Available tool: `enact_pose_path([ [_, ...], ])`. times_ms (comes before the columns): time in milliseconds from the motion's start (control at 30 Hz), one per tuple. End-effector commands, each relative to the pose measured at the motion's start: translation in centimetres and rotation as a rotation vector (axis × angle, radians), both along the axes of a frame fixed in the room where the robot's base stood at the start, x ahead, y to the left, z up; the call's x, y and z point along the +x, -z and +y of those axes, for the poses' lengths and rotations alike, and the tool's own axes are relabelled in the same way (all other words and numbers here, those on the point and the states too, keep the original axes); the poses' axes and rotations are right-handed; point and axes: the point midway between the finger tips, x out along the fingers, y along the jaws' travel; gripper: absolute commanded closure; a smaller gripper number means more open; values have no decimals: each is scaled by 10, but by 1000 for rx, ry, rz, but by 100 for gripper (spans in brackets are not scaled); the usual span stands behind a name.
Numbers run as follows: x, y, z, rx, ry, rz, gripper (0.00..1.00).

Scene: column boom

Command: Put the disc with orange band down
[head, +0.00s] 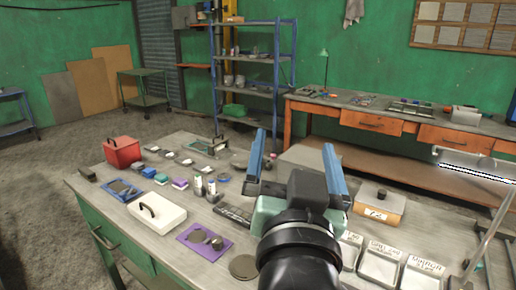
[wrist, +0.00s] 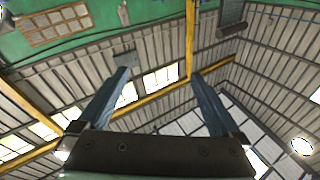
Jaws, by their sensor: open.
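My gripper (head: 292,152) is raised over the workbench (head: 160,140) in the head view, its two blue fingers wide apart. In the wrist view my gripper (wrist: 160,76) points up at the roof, with nothing between its fingers. I cannot make out an orange band on any disc. A purple mat (head: 188,238) near the bench's front edge carries small dark round pieces (head: 199,236). A larger grey disc (head: 243,267) lies flat to the right of the mat, left of my wrist. My arm and gripper hide part of the bench.
A white lidded box (head: 157,214), a red box (head: 122,152) and several small items crowd the bench's left half. Labelled trays (head: 379,266) and an orange-sided box (head: 378,205) stand on the right. An orange-drawered bench (head: 375,122) and blue shelves (head: 255,75) are behind.

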Motion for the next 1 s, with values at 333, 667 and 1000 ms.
enact_pose_path([
  [333, -102, -173, 46, -210, 3, -598, 0],
  [667, -109, -180, 47, -219, 9, -627, 0],
  [1000, -108, -204, 47, -218, 7, -625, 4],
])
